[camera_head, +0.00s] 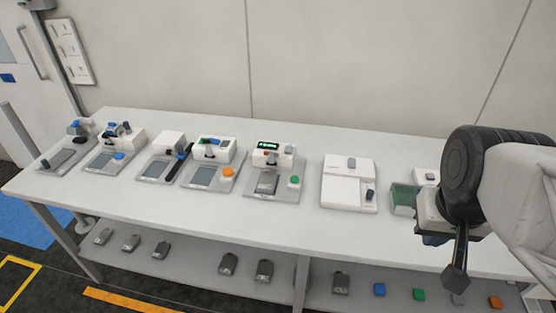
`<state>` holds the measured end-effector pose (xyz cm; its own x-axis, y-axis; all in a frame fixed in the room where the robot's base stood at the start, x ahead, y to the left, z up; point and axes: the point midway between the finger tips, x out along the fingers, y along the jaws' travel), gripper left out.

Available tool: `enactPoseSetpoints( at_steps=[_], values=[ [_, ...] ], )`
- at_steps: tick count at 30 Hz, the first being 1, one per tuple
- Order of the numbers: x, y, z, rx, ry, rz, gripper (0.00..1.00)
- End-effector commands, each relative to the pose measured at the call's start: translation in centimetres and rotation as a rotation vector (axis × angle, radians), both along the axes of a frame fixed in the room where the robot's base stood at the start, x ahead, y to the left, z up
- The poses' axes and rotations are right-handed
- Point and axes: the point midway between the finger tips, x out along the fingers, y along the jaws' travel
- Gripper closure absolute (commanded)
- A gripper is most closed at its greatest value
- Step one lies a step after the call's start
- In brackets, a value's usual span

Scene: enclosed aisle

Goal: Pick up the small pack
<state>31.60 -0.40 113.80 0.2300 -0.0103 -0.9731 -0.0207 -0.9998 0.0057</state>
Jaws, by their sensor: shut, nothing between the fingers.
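Several small dark grey packs lie on the lower shelf, such as one (341,283) right of the middle table leg and one (264,270) left of it. Another grey pack (266,183) lies on the device with the lit green display. I cannot tell which one is the small pack of the task. My gripper (455,280) is at the right, pointing down in front of the table's front edge. Its fingers are together and hold nothing. My arm hides part of the table's right end.
A long white table (150,211) carries a row of devices with screens and buttons, a white box unit (348,191) and a green translucent box (403,198). Blue (379,290), green (418,294) and orange (495,302) blocks sit on the lower shelf. A wall stands behind.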

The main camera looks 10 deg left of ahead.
Motion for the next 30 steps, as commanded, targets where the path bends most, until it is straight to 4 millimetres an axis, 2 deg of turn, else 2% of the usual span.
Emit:
enactPoseSetpoints(
  at_steps=[5, 21, 24, 30],
  values=[
    [0.0, 0.0, 0.0, 0.0, 0.0, 0.0, 1.0],
    [0.0, 0.0, 0.0, 0.0, 0.0, 0.0, 0.19],
    [0.0, 0.0, 0.0, 0.0, 0.0, 0.0, 0.06],
    [0.0, 0.0, 0.0, 0.0, 0.0, 0.0, 0.06]
  ],
)
